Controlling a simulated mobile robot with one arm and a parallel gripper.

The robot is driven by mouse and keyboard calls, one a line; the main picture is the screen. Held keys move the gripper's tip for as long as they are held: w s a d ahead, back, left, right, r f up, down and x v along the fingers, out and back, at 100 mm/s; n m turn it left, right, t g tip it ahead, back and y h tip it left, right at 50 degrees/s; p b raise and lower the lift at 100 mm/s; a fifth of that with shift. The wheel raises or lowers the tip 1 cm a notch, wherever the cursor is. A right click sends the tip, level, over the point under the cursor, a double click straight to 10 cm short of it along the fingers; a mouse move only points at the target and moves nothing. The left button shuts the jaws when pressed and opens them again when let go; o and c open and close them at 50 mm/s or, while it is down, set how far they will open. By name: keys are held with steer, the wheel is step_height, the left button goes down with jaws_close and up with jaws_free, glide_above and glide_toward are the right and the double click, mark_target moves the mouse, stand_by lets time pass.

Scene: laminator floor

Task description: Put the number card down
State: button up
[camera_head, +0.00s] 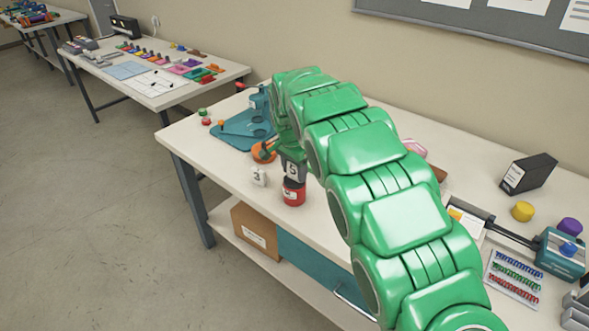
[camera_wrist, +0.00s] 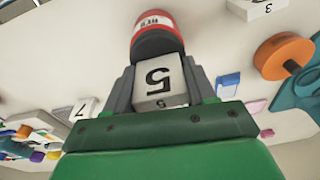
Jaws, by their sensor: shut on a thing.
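My gripper (camera_wrist: 161,88) is shut on a pale number card (camera_wrist: 158,80) marked 5, with one finger on each side of it. I cannot tell whether card and tin touch. The gripper's fingers are mostly hidden in the head view.
A white block marked 3 (camera_head: 259,177) stands left of the tin. An orange round thing (camera_head: 263,152) and a teal press (camera_head: 240,130) are behind it. A block marked 7 (camera_wrist: 82,108) shows in the wrist view. The table's front left (camera_head: 222,176) is clear.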

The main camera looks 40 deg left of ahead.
steer(key=o, duration=1)
steer(key=r, duration=0.4)
steer(key=s+r, duration=0.1)
steer(key=r, duration=0.7)
steer(key=shift+s+d, duration=0.15)
steer(key=shift+s, duration=0.1)
